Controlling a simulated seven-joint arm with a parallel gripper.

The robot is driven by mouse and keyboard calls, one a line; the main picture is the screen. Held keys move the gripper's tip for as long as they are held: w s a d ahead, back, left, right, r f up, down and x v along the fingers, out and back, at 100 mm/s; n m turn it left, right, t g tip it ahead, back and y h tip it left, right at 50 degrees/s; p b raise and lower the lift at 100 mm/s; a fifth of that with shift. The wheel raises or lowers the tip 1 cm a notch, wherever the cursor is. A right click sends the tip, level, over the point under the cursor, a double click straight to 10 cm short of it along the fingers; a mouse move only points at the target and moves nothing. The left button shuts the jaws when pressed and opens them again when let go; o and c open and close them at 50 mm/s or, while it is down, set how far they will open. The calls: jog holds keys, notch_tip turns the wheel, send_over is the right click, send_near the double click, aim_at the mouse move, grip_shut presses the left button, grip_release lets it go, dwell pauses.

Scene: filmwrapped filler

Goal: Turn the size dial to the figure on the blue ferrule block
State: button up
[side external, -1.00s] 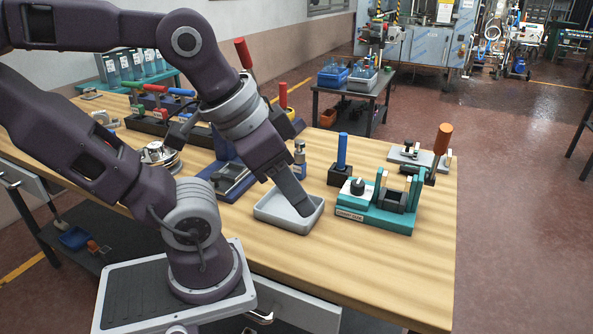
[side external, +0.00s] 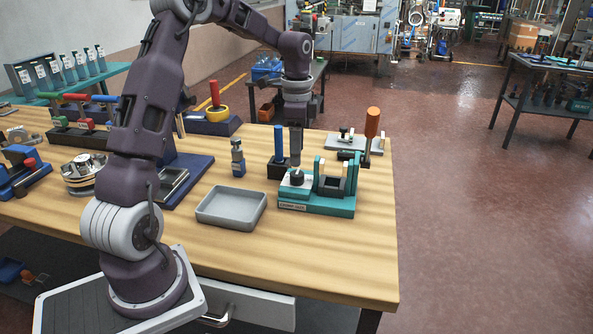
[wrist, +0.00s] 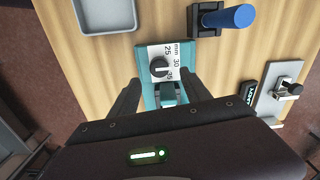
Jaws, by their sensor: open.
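The size dial (wrist: 159,67) is a round black knob on a white plate marked 25, 30, 35 and mm. It sits on the teal fixture (side external: 318,206), and the side view shows it too (side external: 297,178). I cannot tell exactly where its pointer stands. My gripper (side external: 296,163) points down just above the dial, open. In the wrist view its two fingers (wrist: 160,88) straddle the teal fixture near the dial, without visible contact. A black block with an upright blue rod (side external: 279,146) stands behind the dial. I cannot identify the blue ferrule block for certain or read its figure.
An empty grey tray (side external: 232,208) lies left of the fixture. A small grey-blue piece (side external: 238,158) stands behind the tray. The table front is clear.

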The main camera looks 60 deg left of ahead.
aim_at(297, 173)
notch_tip(297, 173, down, 7)
jog(key=shift+r, duration=0.2)
jog(key=shift+d, duration=0.1)
jog(key=shift+c, duration=0.5)
grip_shut()
jog(key=shift+n, duration=0.3)
jog(key=n, duration=0.5)
jog(key=shift+r, duration=0.1)
jog(key=n, duration=0.6)
jog(key=shift+n, duration=0.3)
